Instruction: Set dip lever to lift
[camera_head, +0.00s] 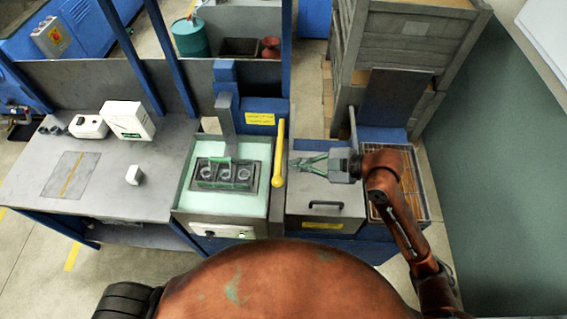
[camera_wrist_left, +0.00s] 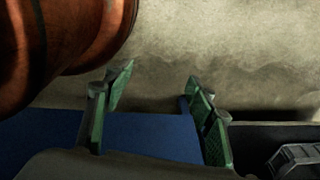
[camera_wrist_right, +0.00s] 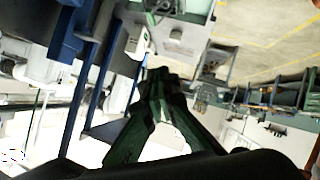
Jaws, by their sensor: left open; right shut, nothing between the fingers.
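My right gripper (camera_head: 294,163) is shut and empty, just right of the lever and over the grey lid (camera_head: 330,192). Whether it touches the lever I cannot tell. Its fingers also meet at their tips in the right wrist view (camera_wrist_right: 160,76). My left gripper (camera_wrist_left: 155,100) is open and empty in the left wrist view, and is out of the head view.
A rack (camera_head: 229,175) with round parts sits in the grinder's recess. A black handle (camera_head: 326,204) is on the lid's front. A grate (camera_head: 407,185) lies to the right. The grey bench (camera_head: 60,212) at left holds white boxes (camera_head: 127,120).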

